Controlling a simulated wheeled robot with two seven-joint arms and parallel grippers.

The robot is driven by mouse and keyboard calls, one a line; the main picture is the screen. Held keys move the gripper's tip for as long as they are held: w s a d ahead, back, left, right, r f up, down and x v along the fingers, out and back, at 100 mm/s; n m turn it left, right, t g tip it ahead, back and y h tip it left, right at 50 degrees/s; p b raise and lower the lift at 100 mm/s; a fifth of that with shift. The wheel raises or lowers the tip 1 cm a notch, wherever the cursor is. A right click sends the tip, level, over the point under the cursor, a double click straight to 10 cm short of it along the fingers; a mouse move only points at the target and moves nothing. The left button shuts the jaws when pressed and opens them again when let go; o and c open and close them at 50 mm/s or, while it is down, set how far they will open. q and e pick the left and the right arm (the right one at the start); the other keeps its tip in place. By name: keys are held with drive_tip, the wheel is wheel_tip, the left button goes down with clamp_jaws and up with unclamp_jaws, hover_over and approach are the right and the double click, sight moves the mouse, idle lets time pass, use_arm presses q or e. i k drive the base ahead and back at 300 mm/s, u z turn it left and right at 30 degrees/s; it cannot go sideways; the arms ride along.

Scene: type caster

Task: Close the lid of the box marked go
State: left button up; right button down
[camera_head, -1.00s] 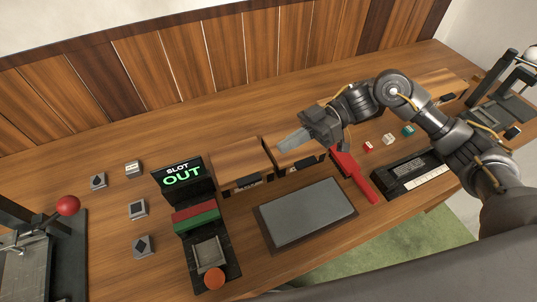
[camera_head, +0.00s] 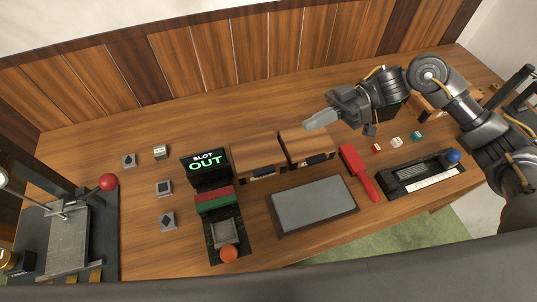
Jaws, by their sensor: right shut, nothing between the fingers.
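Two wooden boxes with dark front label plates stand side by side mid-table: a left box (camera_head: 257,158) and a right box (camera_head: 306,148). Their wooden tops look down. Another wooden box (camera_head: 430,110) is at the right, partly hidden by my right arm. A dark shape (camera_head: 379,117) shows under that arm; I cannot tell whether it is an open box. The labels are too small to read, so I cannot tell which is marked go. My right gripper (camera_head: 318,121) is shut and empty, above the right box's rear edge. I cannot tell whether it touches. My left gripper is not in view.
A SLOT OUT sign stand (camera_head: 205,165), a grey pad (camera_head: 313,204), a red mallet-like tool (camera_head: 358,170) and a black device with a blue knob (camera_head: 420,176) sit in front. Small cubes (camera_head: 396,141) lie right. The wooden wall closes the back.

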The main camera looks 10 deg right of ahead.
sight(258, 153)
drive_tip(key=k, duration=0.95)
drive_tip(key=z, duration=0.05)
